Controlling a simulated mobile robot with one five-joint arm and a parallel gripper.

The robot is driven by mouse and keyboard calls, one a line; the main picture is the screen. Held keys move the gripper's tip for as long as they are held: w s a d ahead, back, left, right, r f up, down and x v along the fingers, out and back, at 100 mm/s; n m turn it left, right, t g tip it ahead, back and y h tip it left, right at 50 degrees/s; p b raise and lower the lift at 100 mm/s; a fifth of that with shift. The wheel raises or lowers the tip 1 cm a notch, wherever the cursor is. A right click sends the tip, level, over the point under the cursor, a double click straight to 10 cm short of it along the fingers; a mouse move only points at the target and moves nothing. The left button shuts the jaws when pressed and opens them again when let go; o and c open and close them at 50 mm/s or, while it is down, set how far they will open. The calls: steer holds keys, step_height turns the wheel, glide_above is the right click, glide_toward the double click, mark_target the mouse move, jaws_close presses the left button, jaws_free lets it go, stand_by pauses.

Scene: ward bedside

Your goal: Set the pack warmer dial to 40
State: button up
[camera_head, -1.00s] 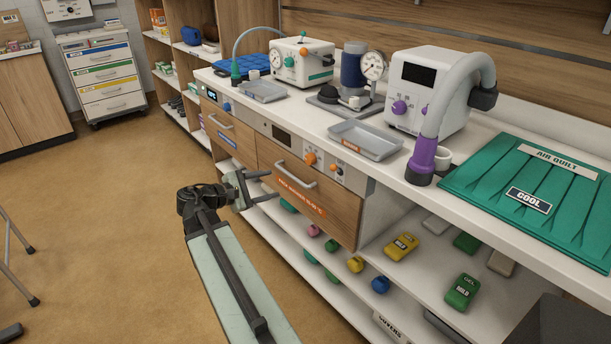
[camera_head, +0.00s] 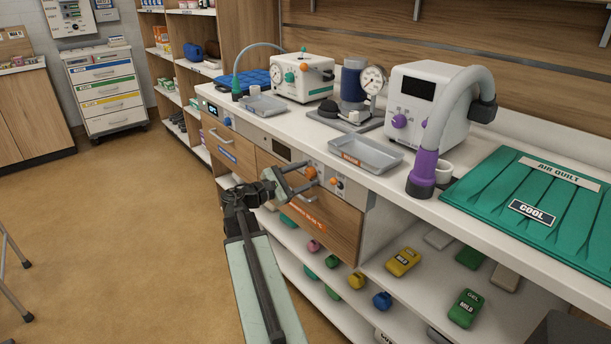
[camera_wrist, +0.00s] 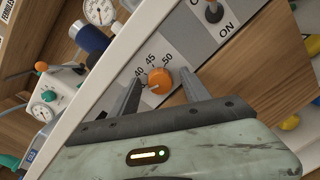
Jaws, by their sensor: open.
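The pack warmer dial is an orange knob (camera_wrist: 160,78) on a pale panel, with 40, 45 and 50 printed around it. In the wrist view it sits between the two fingers of my gripper (camera_wrist: 161,74). The fingers are open, one on each side; I cannot tell whether they touch it. A small pale mark shows at the knob's lower left, too small to read as a setting. In the head view my gripper (camera_head: 300,175) is at the drawer front, close to the orange dial (camera_head: 310,173), partly covering the drawer.
A toggle switch (camera_wrist: 213,12) marked ON is on the same panel. Above is the white counter with a grey tray (camera_head: 366,153), a white purple-knobbed unit (camera_head: 424,100) and a green air quilt (camera_head: 530,195). Below, an open shelf holds coloured packs (camera_head: 403,262).

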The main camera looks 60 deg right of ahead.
jaws_close()
steer(key=shift+d, duration=0.25)
steer(key=shift+a, duration=0.2)
steer(key=shift+a+m, duration=0.1)
steer(key=shift+m, duration=0.7)
steer(key=m, duration=0.3)
steer(key=shift+s+f+m+p, duration=0.1)
steer(key=shift+m+p, duration=0.3)
steer(key=shift+m, duration=1.5)
steer(key=shift+t, duration=0.3)
jaws_free()
